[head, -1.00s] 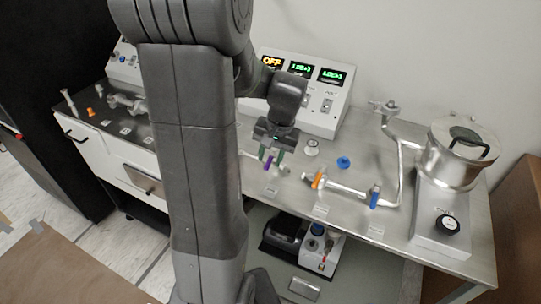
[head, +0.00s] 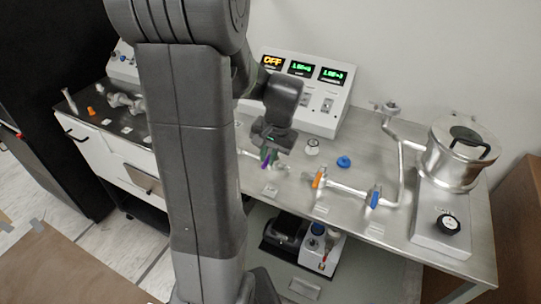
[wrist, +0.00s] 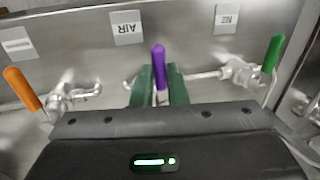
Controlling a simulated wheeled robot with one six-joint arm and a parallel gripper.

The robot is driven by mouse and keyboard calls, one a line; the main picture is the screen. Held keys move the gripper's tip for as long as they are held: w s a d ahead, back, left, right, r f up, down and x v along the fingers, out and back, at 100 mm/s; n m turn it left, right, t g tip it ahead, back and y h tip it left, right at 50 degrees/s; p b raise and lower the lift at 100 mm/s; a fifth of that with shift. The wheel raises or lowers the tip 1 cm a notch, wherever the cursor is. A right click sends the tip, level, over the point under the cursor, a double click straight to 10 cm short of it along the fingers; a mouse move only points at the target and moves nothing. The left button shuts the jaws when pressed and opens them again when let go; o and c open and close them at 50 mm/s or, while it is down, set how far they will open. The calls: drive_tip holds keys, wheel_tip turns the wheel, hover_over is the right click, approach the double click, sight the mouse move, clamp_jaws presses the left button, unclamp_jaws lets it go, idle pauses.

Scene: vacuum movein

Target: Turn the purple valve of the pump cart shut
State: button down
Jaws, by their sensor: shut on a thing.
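The purple valve handle (wrist: 158,54) stands between the two green fingers of my gripper (wrist: 160,82) in the wrist view. The fingers are shut on it, and its rounded tip sticks out past them. The handle sits on a thin metal pipe line, and its valve body is hidden behind the gripper. In the head view my gripper (head: 268,155) reaches down to the bench, and a small part of the purple handle (head: 264,164) shows by the fingers.
In the wrist view an orange handle (wrist: 22,88) is at left and a green handle (wrist: 272,55) at right. In the head view are orange (head: 318,180) and blue (head: 374,197) valves, a metal chamber (head: 460,155) and a display box (head: 305,90). My arm hides the bench's left part.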

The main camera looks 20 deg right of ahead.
drive_tip(key=shift+w+a+m, duration=0.1)
drive_tip(key=shift+w+m, duration=0.05)
drive_tip(key=shift+m, duration=0.15)
drive_tip(key=c, duration=1.4)
unclamp_jaws()
drive_tip(key=shift+c, duration=0.2)
wheel_tip(320, 180, up, 14)
drive_tip(key=s+d, duration=0.1)
drive_tip(key=s, duration=0.1)
drive_tip(key=shift+d+f, duration=0.2)
drive_tip(key=shift+d, duration=0.15)
